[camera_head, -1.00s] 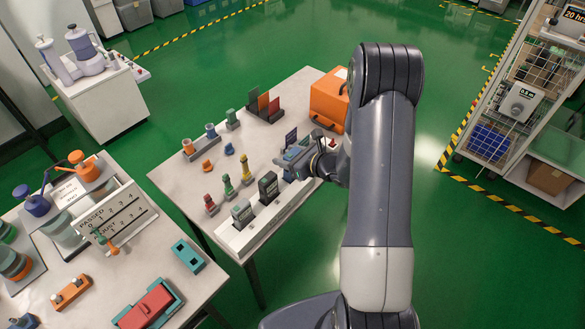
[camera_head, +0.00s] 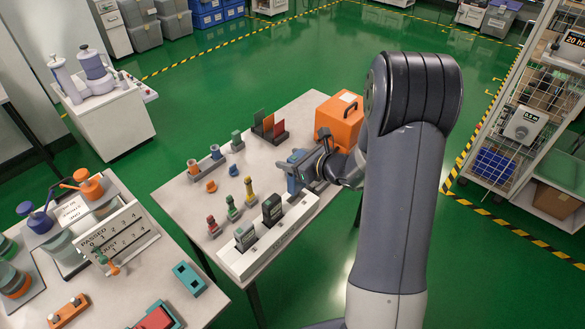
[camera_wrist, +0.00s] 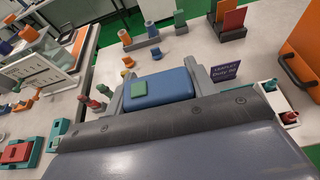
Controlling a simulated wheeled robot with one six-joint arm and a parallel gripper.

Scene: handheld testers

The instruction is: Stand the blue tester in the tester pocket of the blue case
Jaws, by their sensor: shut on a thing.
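My gripper (camera_head: 300,170) is shut on the blue tester (camera_head: 292,180), at the far end of the white rack on the middle table. In the wrist view the tester's blue body and green patch show between the two grey fingers of my gripper (camera_wrist: 157,90). The tester's lower end is hidden in the wrist view, and whether it clears the rack is hard to tell. A teal block with dark openings (camera_head: 188,279) lies on the left table. I cannot tell whether it is the blue case or which opening is the tester pocket.
Small coloured pieces (camera_head: 231,207), an orange case (camera_head: 340,118) and a card stand (camera_head: 270,130) share that table. A red item (camera_head: 155,319) lies on the left table, near a counter board (camera_head: 118,232). Green floor is open beyond.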

